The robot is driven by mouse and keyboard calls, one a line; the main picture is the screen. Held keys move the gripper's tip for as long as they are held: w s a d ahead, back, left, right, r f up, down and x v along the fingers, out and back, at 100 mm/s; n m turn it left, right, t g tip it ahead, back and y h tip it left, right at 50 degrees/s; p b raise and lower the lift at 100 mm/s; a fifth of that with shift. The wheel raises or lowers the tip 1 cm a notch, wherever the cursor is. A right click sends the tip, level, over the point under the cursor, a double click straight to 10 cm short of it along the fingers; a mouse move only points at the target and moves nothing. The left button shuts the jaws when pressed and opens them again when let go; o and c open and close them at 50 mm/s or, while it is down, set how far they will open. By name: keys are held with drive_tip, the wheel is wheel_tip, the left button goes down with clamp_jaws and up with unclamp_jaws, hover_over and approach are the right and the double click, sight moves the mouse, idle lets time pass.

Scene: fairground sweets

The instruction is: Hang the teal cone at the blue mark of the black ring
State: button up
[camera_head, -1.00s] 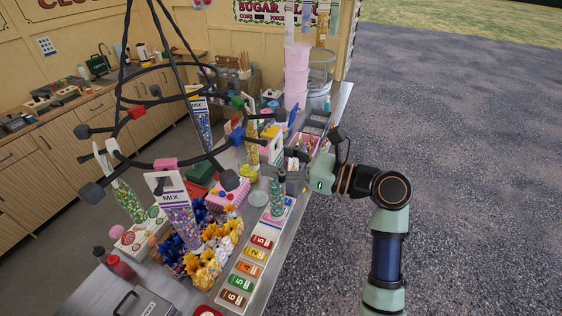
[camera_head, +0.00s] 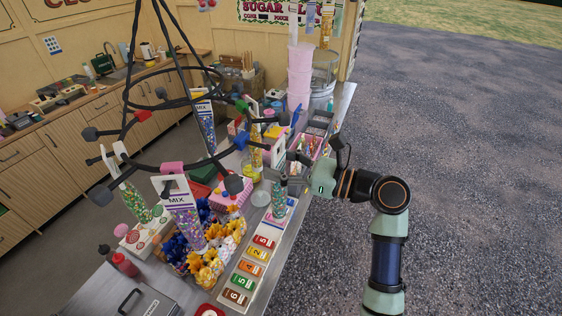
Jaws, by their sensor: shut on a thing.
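The teal cone (camera_head: 279,204) is a clear cone of teal sweets at the near right part of the counter, by the top end of the numbered strip. My gripper (camera_head: 283,186) is shut on its upper part, reaching in from the right. I cannot tell whether the cone's tip touches the strip. The black ring (camera_head: 206,165) hangs over the counter to the left, on black rods. Its blue mark (camera_head: 239,141) is on the right side, above and left of my gripper. Red (camera_head: 142,116), pink (camera_head: 172,167) and green (camera_head: 242,107) marks also show.
Black knobs (camera_head: 234,184) stick out from the ring. Flowers (camera_head: 205,257), a pink box (camera_head: 231,193) and a numbered strip (camera_head: 247,267) crowd the counter. Open ground lies right.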

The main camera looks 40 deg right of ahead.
drive_tip(key=shift+w+r+p, duration=0.1)
drive_tip(key=shift+r+p, duration=0.05)
drive_tip(key=shift+p, duration=0.6)
drive_tip(key=shift+w, duration=0.1)
drive_tip(key=shift+w+a+p, duration=0.2)
drive_tip(key=shift+w+p, duration=0.1)
drive_tip(key=shift+p, duration=0.15)
drive_tip(key=shift+w+a, duration=0.1)
drive_tip(key=shift+w, duration=0.2)
